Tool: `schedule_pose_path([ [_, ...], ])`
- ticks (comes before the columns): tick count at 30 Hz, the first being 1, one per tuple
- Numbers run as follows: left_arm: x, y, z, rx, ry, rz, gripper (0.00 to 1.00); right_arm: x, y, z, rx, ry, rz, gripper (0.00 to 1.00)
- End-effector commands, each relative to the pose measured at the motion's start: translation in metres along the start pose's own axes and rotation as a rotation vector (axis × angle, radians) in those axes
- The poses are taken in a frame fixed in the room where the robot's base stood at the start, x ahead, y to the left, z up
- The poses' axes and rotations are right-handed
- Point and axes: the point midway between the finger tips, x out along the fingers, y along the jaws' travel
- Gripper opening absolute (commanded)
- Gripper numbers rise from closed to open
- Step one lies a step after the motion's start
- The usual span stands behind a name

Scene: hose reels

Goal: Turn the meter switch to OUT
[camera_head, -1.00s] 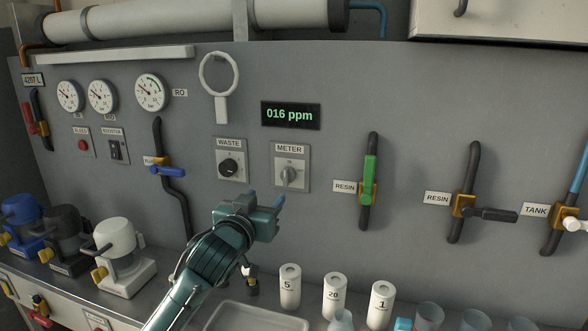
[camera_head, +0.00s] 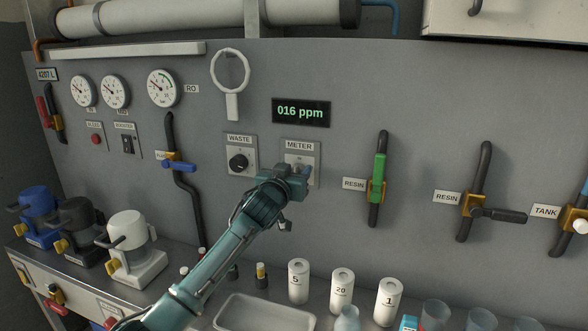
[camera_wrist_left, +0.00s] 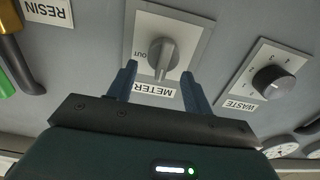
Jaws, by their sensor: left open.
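The meter switch (camera_wrist_left: 163,57) is a grey knob on a light plate labelled METER (camera_head: 300,147), on the grey wall panel. In the left wrist view, upside down, the word OUT shows on the plate beside the knob. My left gripper (camera_wrist_left: 160,82) is open, its two blue fingers spread to either side of the knob, with no clear contact. In the head view, my left gripper (camera_head: 296,174) covers much of the meter switch. My right gripper does not show.
The black WASTE knob (camera_head: 238,163) is left of the meter plate. A display (camera_head: 301,112) above reads 016 ppm. A green-handled RESIN valve (camera_head: 378,178) is to the right. White numbered bottles (camera_head: 342,290) and a tray (camera_head: 262,312) stand on the bench below.

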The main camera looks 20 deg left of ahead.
Motion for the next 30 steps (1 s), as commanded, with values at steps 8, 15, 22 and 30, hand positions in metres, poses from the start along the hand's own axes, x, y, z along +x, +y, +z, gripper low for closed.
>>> schedule_pose_path([
  [8, 0.0059, 0.0002, 0.0002, 0.0, 0.0, 0.0, 0.51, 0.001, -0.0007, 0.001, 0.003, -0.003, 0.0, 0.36],
  [15, 0.0056, 0.0002, 0.0001, 0.0, 0.0, 0.0, 0.42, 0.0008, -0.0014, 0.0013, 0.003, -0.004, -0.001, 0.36],
  [22, 0.0055, 0.0001, 0.0001, 0.0, 0.0, 0.0, 0.24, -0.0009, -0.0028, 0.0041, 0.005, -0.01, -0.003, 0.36],
  [30, 0.0055, 0.0001, 0.0002, 0.001, 0.0, 0.0, 0.08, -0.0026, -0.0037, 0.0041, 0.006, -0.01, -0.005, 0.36],
])
